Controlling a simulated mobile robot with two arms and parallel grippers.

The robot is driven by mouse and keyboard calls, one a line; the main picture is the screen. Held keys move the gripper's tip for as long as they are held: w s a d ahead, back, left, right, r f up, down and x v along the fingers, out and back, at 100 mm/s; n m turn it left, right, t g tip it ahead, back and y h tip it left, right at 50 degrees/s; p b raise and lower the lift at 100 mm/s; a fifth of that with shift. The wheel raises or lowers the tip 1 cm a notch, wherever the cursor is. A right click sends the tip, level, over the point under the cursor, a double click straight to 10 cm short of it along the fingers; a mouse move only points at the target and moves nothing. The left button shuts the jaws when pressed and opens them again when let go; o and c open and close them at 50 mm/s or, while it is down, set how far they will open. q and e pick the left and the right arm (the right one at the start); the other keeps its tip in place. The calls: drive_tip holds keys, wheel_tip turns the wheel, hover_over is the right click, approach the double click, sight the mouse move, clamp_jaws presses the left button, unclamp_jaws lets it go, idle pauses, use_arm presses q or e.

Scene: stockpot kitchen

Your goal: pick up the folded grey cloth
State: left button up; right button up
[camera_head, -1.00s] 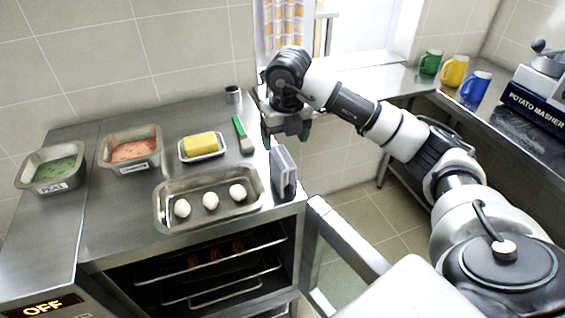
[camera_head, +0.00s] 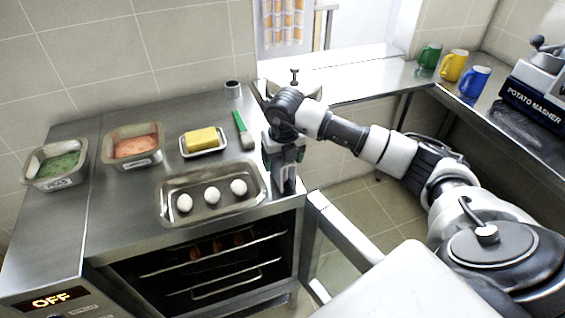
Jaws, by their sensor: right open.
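A grey, flat, upright item that looks like the folded cloth (camera_head: 289,185) is at the right end of the steel counter, beside the tray of eggs. It is mostly hidden behind my right gripper. My right gripper (camera_head: 285,165) points down right at this item, its jaws open. I cannot tell whether the fingers are on either side of the cloth or touch it. My left gripper is not in view.
A metal tray (camera_head: 165,214) with three eggs lies left of the gripper. A green-handled brush (camera_head: 243,130), a butter dish (camera_head: 183,149) and a small metal cup (camera_head: 232,90) stand behind. Below is an open oven (camera_head: 215,262). Mugs stand far right.

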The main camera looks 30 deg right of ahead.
drive_tip(key=shift+f, duration=0.2)
idle(0.4)
drive_tip(key=c, duration=1.1)
